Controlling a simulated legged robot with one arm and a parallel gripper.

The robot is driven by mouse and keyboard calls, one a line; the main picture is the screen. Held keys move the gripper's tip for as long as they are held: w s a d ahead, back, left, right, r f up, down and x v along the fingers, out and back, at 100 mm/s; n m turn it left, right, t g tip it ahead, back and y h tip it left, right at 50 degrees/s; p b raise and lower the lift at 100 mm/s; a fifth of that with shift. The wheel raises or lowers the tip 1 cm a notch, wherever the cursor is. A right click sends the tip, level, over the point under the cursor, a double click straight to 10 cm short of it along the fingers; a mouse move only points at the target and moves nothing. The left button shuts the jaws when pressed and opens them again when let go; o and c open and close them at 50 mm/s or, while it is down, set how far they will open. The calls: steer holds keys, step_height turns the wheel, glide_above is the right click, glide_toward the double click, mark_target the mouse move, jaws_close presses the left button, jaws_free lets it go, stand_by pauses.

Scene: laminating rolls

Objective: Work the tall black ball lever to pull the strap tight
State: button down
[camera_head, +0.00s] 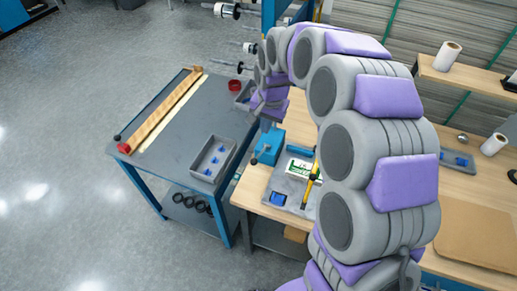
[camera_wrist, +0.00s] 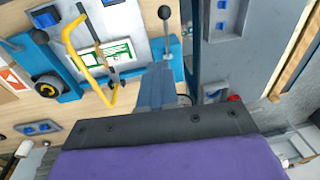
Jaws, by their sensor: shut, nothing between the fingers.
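A tall lever with a black ball (camera_wrist: 165,12) stands upright beside a blue block at the top of the wrist view. In the head view a blue block (camera_head: 270,147) with a small dark ball lever sits at the bench's left edge. A second black ball (camera_wrist: 39,37) is on a lever at the upper left of the wrist view. My gripper (camera_wrist: 160,125) is a dark bar along the bottom of the wrist view, shut and empty, apart from the black ball. No strap can be made out clearly.
A grey side table (camera_head: 190,120) with a blue-filled bin (camera_head: 213,158) stands left of the wooden bench (camera_head: 465,220). Open floor lies left.

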steer(key=b, duration=0.2)
glide_toward(256, 162)
steer(key=w+f, duration=0.3)
steer(key=f, duration=0.2)
steer(key=shift+s+a+f+b, duration=0.15)
steer(key=shift+s+f+b, duration=0.15)
steer(key=shift+f, duration=0.4)
steer(key=shift+s+a+f+t+h+b, duration=0.15)
steer(key=shift+s+f+t+b, duration=0.25)
steer(key=shift+f, duration=0.2)
steer(key=shift+s+a+f+t+h+b, duration=0.15)
steer(key=shift+s+f+t+b, duration=0.1)
steer(key=shift+s+f+t, duration=0.25)
step_height(256, 162, down, 6)
steer(key=s+t+b, duration=0.1)
steer(key=s, duration=0.1)
steer(key=shift+a, duration=0.25)
steer(key=shift+s, duration=0.25)
